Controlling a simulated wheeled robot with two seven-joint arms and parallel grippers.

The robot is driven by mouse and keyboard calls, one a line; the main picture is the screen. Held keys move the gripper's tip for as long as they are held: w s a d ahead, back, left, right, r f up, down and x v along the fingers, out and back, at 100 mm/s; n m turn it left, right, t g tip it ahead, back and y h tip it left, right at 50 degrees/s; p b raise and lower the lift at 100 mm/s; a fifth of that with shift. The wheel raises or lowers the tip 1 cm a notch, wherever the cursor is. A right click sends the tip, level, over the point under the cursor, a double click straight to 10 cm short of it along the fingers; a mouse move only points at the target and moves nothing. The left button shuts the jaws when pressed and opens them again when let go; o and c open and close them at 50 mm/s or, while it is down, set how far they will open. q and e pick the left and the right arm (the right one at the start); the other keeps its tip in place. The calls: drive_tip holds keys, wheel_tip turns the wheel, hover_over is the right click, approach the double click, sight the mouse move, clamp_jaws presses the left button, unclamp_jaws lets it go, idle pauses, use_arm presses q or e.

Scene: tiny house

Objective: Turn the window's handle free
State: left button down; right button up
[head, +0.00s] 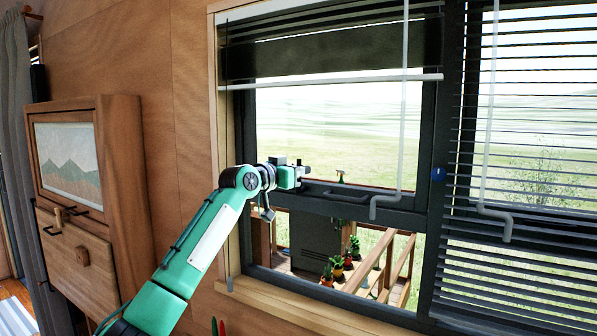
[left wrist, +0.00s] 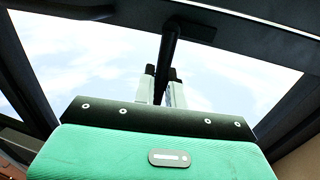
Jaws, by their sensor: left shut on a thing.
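The window (head: 340,130) has a dark frame and stands in front of me, with a pale landscape behind its glass. In the left wrist view, the dark window handle (left wrist: 171,45) comes down from a plate on the frame to between my fingers. My left gripper (head: 303,172) is at the left part of the window's middle rail; it also shows in the left wrist view (left wrist: 163,85). It is shut on the handle's end. A dark bar (head: 345,195) shows on the rail just right of the gripper. The handle's gripped end is partly hidden by the fingers. My right gripper is not in view.
A raised blind (head: 340,55) hangs over the window top, and slatted blinds (head: 530,130) cover the right pane. A light hooked rod (head: 403,110) hangs before the glass. A wooden cabinet (head: 120,160) stands on the left wall. Potted plants (head: 338,265) show outside.

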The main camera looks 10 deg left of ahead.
use_arm(q)
drive_tip(key=c, duration=1.8)
unclamp_jaws()
drive_tip(key=shift+f, duration=0.1)
drive_tip(key=b+v, duration=0.6)
drive_tip(key=v, duration=0.7)
drive_tip(key=shift+s+a, duration=0.2)
drive_tip(key=shift+s, duration=0.1)
